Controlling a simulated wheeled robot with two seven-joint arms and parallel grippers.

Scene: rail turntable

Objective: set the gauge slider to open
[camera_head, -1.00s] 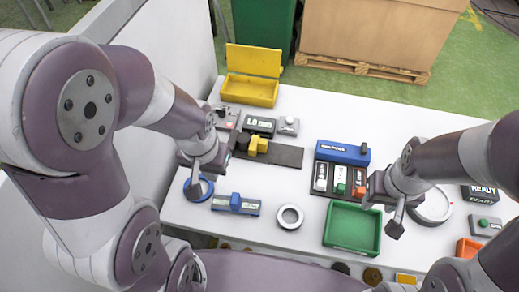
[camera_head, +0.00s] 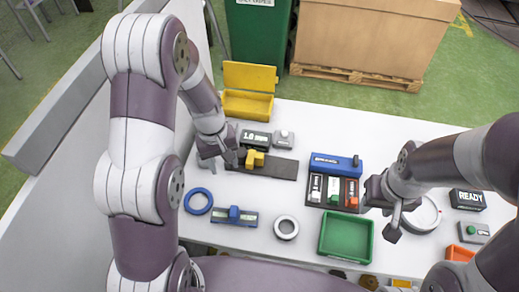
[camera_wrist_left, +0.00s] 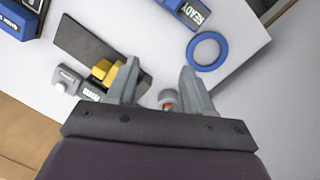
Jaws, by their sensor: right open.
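A yellow slider block (camera_head: 254,159) sits on a dark flat rail (camera_head: 284,169), toward its left end; they also show in the left wrist view as yellow block (camera_wrist_left: 104,72) and rail (camera_wrist_left: 85,40). A small dark display (camera_head: 256,140) stands behind them. I cannot tell from labels which is the gauge slider. My right gripper (camera_head: 392,226) is at the right, beside the green tray.
A blue ring (camera_head: 198,201) and a white ring (camera_head: 286,228) lie on the white table. A green tray (camera_head: 346,237), a blue box (camera_head: 335,164) and a READY sign (camera_head: 468,200) stand to the right. A yellow bin (camera_head: 247,105) is at the back. A grey button box (camera_head: 283,139) is beside the display.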

